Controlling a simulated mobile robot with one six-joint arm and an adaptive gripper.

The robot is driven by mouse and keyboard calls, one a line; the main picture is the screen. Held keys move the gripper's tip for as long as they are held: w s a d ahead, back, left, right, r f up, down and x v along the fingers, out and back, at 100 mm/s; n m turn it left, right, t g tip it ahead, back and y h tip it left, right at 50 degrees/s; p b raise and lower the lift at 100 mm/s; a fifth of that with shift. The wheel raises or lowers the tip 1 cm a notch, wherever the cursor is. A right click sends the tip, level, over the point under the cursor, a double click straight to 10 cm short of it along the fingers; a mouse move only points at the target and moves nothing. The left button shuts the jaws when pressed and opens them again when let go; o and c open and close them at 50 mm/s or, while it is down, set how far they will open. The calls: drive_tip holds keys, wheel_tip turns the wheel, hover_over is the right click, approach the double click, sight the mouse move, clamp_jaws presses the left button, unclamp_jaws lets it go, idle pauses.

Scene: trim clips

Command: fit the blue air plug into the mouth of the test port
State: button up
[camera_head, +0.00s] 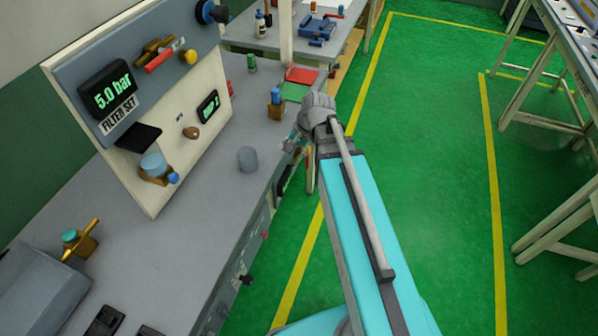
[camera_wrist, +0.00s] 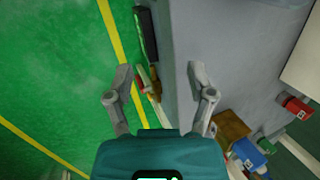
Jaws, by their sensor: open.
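A blue plug-like piece (camera_head: 275,95) stands upright on a small brown block (camera_head: 275,111) near the bench's right edge; I take it for the air plug. In the wrist view a blue piece (camera_wrist: 247,153) beside a brown block (camera_wrist: 232,126) shows at lower right, probably the same pair. My gripper (camera_head: 295,144) is just right of the bench edge, nearer the camera than the block. In the wrist view my gripper (camera_wrist: 160,78) has its fingers wide apart with nothing between them. I cannot tell which fitting is the test port.
An upright panel (camera_head: 150,95) with displays and fittings stands on the grey bench (camera_head: 215,205). A grey cylinder (camera_head: 247,159) stands left of my gripper. Red (camera_head: 302,75) and green (camera_head: 294,92) mats lie beyond the block. Green floor (camera_head: 425,150) is clear to the right.

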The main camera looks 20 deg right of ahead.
drive_tip(key=s+f+n+g+h, duration=0.1)
drive_tip(key=s+n+h, duration=0.3)
drive_tip(key=s+n, duration=0.3)
drive_tip(key=shift+s+f+n, duration=0.2)
drive_tip(key=shift+n, duration=0.3)
drive_tip(key=shift+d, duration=0.1)
drive_tip(key=shift+r+p, duration=0.4)
